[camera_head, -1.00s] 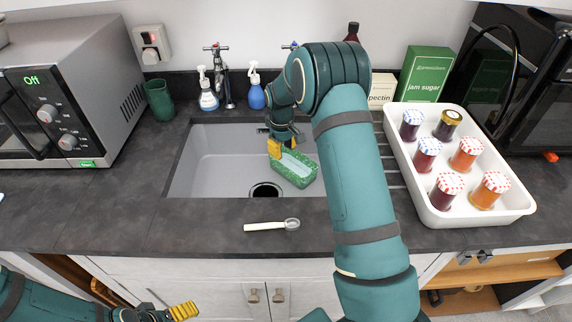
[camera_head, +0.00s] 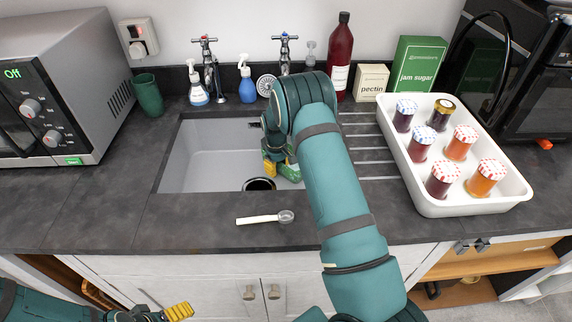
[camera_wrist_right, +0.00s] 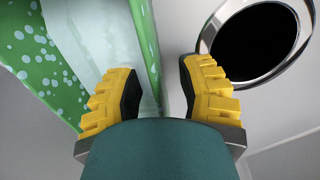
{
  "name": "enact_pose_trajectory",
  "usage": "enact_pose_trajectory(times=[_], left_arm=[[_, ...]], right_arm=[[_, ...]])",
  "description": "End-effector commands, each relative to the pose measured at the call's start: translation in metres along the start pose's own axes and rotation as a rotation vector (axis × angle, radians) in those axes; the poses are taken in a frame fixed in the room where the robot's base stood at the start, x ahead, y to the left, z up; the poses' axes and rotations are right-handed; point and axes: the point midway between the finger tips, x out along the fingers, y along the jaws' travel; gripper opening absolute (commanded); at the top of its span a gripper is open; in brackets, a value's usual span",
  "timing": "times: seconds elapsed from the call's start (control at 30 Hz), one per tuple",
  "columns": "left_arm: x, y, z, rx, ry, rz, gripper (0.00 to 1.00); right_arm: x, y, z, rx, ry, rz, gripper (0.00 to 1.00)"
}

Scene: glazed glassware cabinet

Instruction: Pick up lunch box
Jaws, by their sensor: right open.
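The lunch box, green with pale speckles and a whitish inside, is in the grey sink (camera_head: 205,160). In the head view it (camera_head: 291,172) is mostly hidden behind my right arm. My right gripper (camera_head: 269,166) is down in the sink at the box. In the right wrist view my right gripper (camera_wrist_right: 160,93) is open, its yellow fingers on either side of one green wall of the lunch box (camera_wrist_right: 146,40). I cannot tell whether either finger touches the wall. My left gripper (camera_head: 178,313) is low at the bottom edge, away from the sink; its opening is unclear.
The sink drain (camera_wrist_right: 262,40) is close to the right finger. A strainer spoon (camera_head: 262,218) lies on the front counter. A white tray (camera_head: 470,208) of jars stands right, a microwave (camera_head: 75,85) left. Taps (camera_head: 208,70) and bottles line the back.

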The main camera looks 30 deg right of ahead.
Motion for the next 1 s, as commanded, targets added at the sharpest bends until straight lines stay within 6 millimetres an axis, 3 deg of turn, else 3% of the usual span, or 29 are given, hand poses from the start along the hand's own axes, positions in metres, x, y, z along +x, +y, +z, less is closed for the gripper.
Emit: enact_pose_trajectory(times=[0.1, 0.3, 0.33, 0.43, 1.0], left_arm=[[0.0025, -0.001, -0.0003, 0.0, 0.001, 0.0, 0.85], [0.0019, -0.0007, -0.0004, 0.0, 0.001, 0.0, 0.85], [0.0018, -0.0007, -0.0004, 0.0, 0.001, 0.0, 0.85], [0.0018, -0.0007, -0.0004, 0.0, 0.001, 0.0, 0.85], [0.0016, -0.0006, -0.0002, 0.0, 0.001, 0.0, 0.85]], right_arm=[[0.0101, 0.0, -0.0003, 0.001, 0.001, 0.0, 0.37], [0.0096, 0.0, -0.0004, 0.0, 0.002, 0.001, 0.37], [0.0096, 0.0, -0.0004, 0.0, 0.002, 0.001, 0.33], [0.0096, -0.0001, -0.0004, 0.0, 0.002, 0.0, 0.0], [0.0093, -0.0006, -0.0003, 0.0, 0.001, 0.0, 0.0]])
